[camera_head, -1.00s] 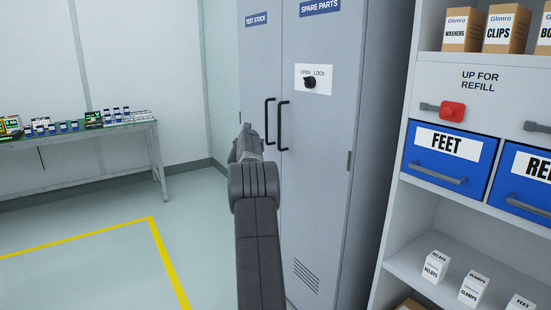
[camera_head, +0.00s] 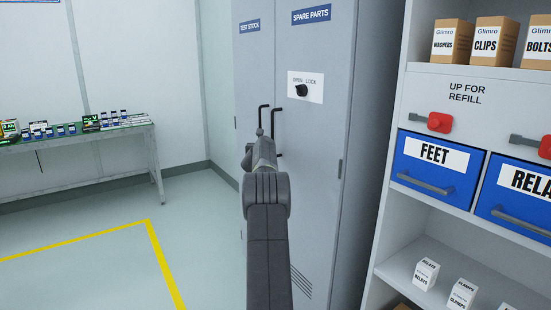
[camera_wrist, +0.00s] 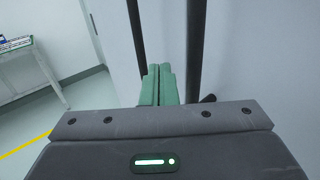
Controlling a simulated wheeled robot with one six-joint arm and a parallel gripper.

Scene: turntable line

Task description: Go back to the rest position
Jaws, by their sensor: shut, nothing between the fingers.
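My gripper (camera_head: 260,137) is in front of the grey cabinet (camera_head: 318,175), by its two dark door handles; part of the handles is hidden behind it in the head view. In the wrist view its green fingers (camera_wrist: 158,78) are together and empty. The left handle (camera_wrist: 136,35) and right handle (camera_wrist: 194,45) show as dark upright bars on either side of the fingers. I cannot tell whether the gripper touches either one. My arm reaches up and forward from the bottom of the head view.
The cabinet doors look shut, with a black knob (camera_head: 301,90) on an open/lock plate. A white shelf unit (camera_head: 391,235) with blue bins, boxes and red levers stands at the right. A table (camera_head: 157,160) with small items is at the left. Floor with a yellow line (camera_head: 150,235) is clear.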

